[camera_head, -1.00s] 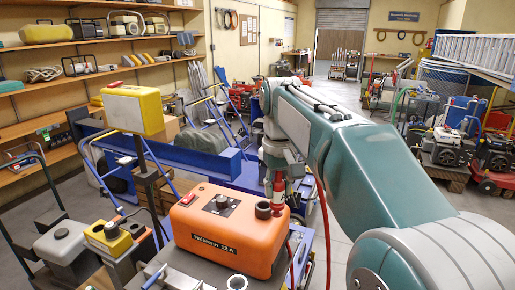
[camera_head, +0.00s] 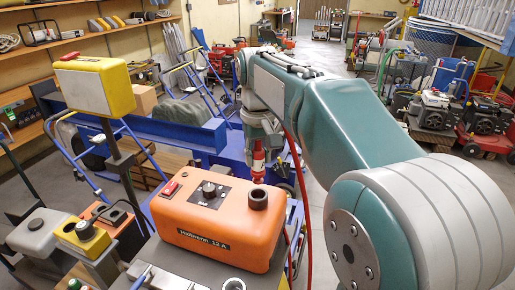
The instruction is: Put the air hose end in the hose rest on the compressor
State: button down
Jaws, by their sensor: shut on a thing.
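The orange compressor (camera_head: 215,228) stands in the lower middle, with a red switch and a black knob on top. The hose rest looks to be the dark ring-shaped cup (camera_head: 258,198) at the right of its top; its opening shows empty. My gripper (camera_head: 261,146) points down behind and above the cup in the picture, shut on the red air hose end (camera_head: 258,165). The hose end hangs roughly upright, its lower tip apart from the cup in the picture. My fingers are small and partly hidden. The red hose (camera_head: 304,190) hangs down to the right of the compressor.
A yellow box on a post (camera_head: 95,85) stands left of the compressor. A grey and yellow unit (camera_head: 82,238) sits at lower left. A blue machine (camera_head: 180,135) lies behind.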

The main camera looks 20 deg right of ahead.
aim_at(258, 171)
jog(key=shift+a+f, duration=0.1)
jog(key=shift+f, duration=0.8)
jog(key=shift+s, duration=0.15)
jog(key=shift+f, duration=2.15)
jog(key=shift+c, duration=1.4)
grip_release()
